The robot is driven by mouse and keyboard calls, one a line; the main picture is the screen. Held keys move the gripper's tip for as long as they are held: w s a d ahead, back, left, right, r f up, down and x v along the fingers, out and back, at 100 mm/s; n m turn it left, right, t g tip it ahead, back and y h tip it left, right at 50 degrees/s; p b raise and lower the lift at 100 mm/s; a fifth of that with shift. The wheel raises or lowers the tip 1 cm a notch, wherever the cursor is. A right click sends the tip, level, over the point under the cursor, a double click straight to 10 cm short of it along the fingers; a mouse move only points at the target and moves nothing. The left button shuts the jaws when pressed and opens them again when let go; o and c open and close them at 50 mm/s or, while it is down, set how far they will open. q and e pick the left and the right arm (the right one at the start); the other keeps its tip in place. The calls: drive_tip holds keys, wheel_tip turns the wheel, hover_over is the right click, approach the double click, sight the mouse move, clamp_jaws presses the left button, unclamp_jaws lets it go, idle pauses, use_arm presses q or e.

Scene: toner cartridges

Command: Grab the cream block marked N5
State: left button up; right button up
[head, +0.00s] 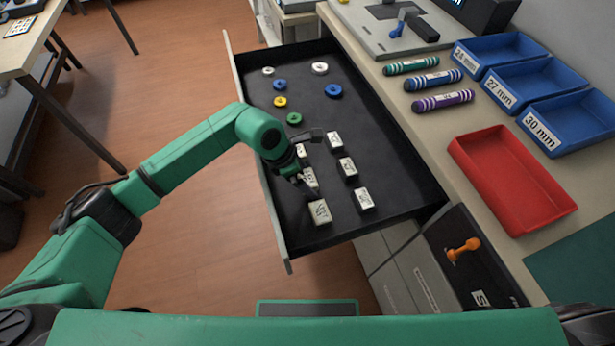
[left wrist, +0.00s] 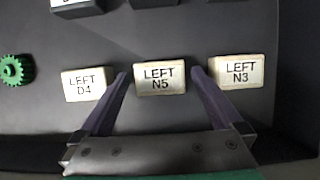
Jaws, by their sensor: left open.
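The cream block marked LEFT N5 (left wrist: 160,78) lies flat on the dark drawer floor, in the middle of the left wrist view. It is the middle block of the near row, and in the head view it is partly covered by my gripper (head: 310,178). My left gripper (left wrist: 158,82) is open and empty, its two fingers on either side of N5 with gaps. I cannot tell how far the fingertips are above the floor. Cream block D4 (left wrist: 84,83) is to the left and N3 (left wrist: 237,72) to the right. My right gripper is not in view.
The open drawer (head: 390,125) also holds a second row of cream blocks (head: 348,167) and several coloured rings, with a green gear-like one (left wrist: 13,70). The drawer's raised wall (head: 262,165) runs under my left arm. A red tray (head: 515,180) sits on the counter.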

use_arm(q)
drive_tip(key=c, duration=1.3)
